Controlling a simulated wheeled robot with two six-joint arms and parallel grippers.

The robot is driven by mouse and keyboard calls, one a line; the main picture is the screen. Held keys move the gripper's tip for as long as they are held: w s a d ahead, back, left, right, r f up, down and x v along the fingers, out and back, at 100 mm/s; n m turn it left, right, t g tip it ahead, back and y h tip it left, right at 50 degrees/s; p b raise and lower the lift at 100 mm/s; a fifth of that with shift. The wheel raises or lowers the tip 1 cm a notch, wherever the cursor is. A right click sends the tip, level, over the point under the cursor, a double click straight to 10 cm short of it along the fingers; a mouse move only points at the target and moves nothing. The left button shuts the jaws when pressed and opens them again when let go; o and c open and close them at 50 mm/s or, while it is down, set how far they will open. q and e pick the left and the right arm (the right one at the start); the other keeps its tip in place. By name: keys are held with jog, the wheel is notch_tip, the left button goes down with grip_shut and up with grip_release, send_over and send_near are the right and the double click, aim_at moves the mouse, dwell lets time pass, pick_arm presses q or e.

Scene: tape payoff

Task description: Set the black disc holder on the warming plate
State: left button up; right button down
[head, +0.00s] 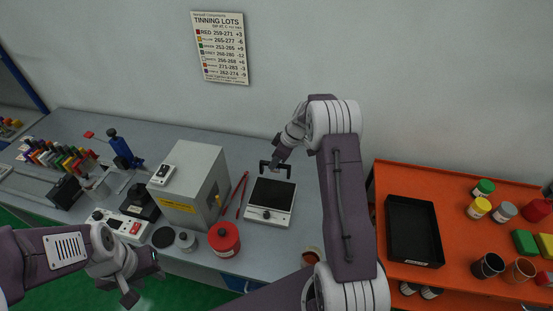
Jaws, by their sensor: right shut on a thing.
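The warming plate (270,215) is a pale unit with a black square top and a knob on its front, standing on the grey bench. My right gripper (277,172) is at the plate's back edge, its dark fingers spread around a dark piece. This looks like the black disc holder, but it is small and hard to tell from the fingers and the black top. I cannot tell whether it touches the plate. My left gripper (143,284) is low at the left, over the bench's front edge, away from the plate. Its jaw opening is unclear.
A grey box (187,185) and red tongs (236,195) stand left of the plate. A red canister (224,240), a metal canister (186,240) and a flat black disc (163,237) lie along the front. An orange bench (385,272) with a black tray (413,232) is at right.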

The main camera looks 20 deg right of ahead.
aim_at(275, 171)
jog(key=shift+w+f, duration=0.1)
jog(key=shift+f, duration=0.35)
notch_tip(275, 171, down, 4)
jog(key=b, duration=0.3)
jog(key=shift+f, duration=0.2)
jog(key=shift+f+b, duration=0.4)
jog(key=shift+b, duration=0.1)
jog(key=shift+r, duration=0.1)
jog(key=shift+f+b, duration=0.4)
jog(key=shift+b, duration=0.3)
jog(key=c, duration=1.2)
grip_release()
